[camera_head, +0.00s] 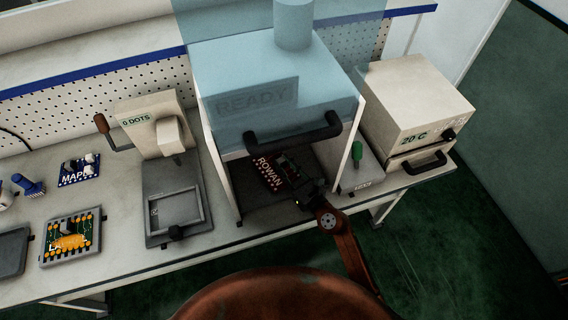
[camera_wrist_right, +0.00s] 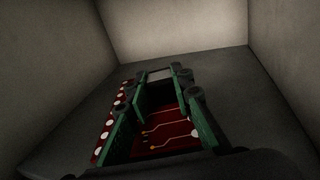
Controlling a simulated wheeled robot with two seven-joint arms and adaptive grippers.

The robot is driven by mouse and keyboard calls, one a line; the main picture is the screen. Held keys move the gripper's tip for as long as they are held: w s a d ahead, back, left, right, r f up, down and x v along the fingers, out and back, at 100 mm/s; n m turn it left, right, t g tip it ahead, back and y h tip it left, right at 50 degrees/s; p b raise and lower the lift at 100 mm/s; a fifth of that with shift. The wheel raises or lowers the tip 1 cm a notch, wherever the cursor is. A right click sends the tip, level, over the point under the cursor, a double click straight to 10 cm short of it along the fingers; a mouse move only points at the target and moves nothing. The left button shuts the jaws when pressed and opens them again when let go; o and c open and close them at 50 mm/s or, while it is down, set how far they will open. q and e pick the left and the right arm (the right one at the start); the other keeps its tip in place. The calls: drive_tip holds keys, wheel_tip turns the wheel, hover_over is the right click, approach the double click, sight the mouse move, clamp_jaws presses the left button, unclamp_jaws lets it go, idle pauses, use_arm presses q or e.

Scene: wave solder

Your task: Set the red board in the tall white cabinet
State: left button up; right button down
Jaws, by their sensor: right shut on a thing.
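The red board (camera_head: 268,174), marked ROWAN, is inside the lower opening of the tall white cabinet (camera_head: 218,165), under its raised pale-blue hood (camera_head: 280,65) marked READY. My right gripper (camera_head: 290,168) reaches in from the front and is shut on the board. In the right wrist view, the green-padded fingers (camera_wrist_right: 160,88) are over the red board (camera_wrist_right: 172,128), with grey floor and pale walls around. Whether the board touches the floor I cannot tell. My left gripper is not in view.
Left of the cabinet stands a press marked 0 DOTS (camera_head: 155,125). A blue MAPLE board (camera_head: 78,170) and a board in a grey frame (camera_head: 72,237) lie further left.

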drive_tip(key=shift+f+b, duration=0.35)
drive_tip(key=shift+f, duration=0.15)
drive_tip(key=c, duration=1.6)
unclamp_jaws()
drive_tip(key=v, duration=1.2)
